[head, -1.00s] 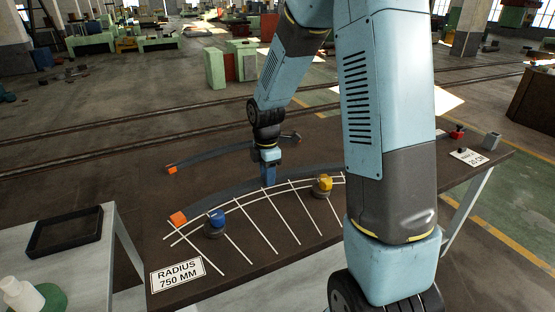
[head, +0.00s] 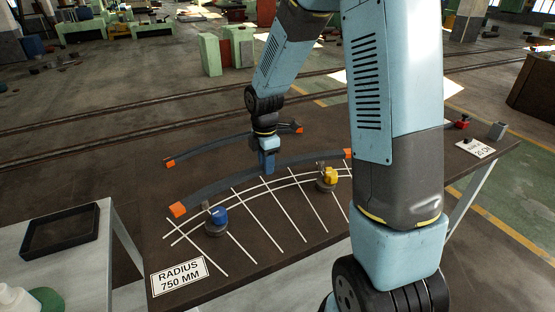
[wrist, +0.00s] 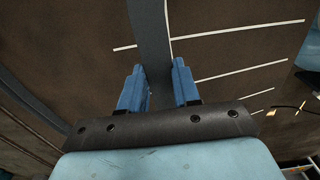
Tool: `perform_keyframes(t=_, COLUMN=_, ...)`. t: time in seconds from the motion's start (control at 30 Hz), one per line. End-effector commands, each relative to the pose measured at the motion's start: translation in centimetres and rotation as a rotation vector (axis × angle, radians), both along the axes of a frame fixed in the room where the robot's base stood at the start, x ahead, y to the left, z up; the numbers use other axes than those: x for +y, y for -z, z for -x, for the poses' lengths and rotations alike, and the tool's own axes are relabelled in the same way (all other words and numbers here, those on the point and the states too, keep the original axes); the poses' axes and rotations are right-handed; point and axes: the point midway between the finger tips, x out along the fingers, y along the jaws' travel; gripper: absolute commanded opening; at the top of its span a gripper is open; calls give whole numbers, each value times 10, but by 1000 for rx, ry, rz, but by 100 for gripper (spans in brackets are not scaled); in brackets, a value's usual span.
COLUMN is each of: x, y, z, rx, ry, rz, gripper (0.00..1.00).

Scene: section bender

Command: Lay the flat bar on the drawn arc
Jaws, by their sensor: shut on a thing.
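The flat bar (head: 222,190) is a curved grey strip with orange ends. My gripper (head: 268,170) is shut on it near its middle. In the wrist view the bar (wrist: 151,28) runs between the two blue fingers (wrist: 159,84). The drawn arc (head: 237,203) is a pair of curved white lines with cross strokes on the dark table. The bar lies just behind the arc in the head view, roughly following its curve. In the wrist view a white line shows along its right edge. I cannot tell how high it is above the table.
A blue-topped weight (head: 216,219) and a yellow-topped weight (head: 327,178) stand on the arc's front side. Another curved grey bar with orange ends (head: 208,148) lies behind. A "RADIUS 750 MM" card (head: 180,276) is at front left. A black tray (head: 61,232) sits on the left side table.

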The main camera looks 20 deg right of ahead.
Motion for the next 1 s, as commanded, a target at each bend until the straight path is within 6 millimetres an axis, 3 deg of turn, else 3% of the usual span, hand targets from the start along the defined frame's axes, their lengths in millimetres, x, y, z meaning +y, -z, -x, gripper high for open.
perform_keyframes(t=0.7, x=-6, y=47, z=-1, rx=0, ry=12, rz=-1, gripper=0)
perform_keyframes(t=1.0, x=-7, y=56, z=-1, rx=-1, ry=11, rz=0, gripper=0)
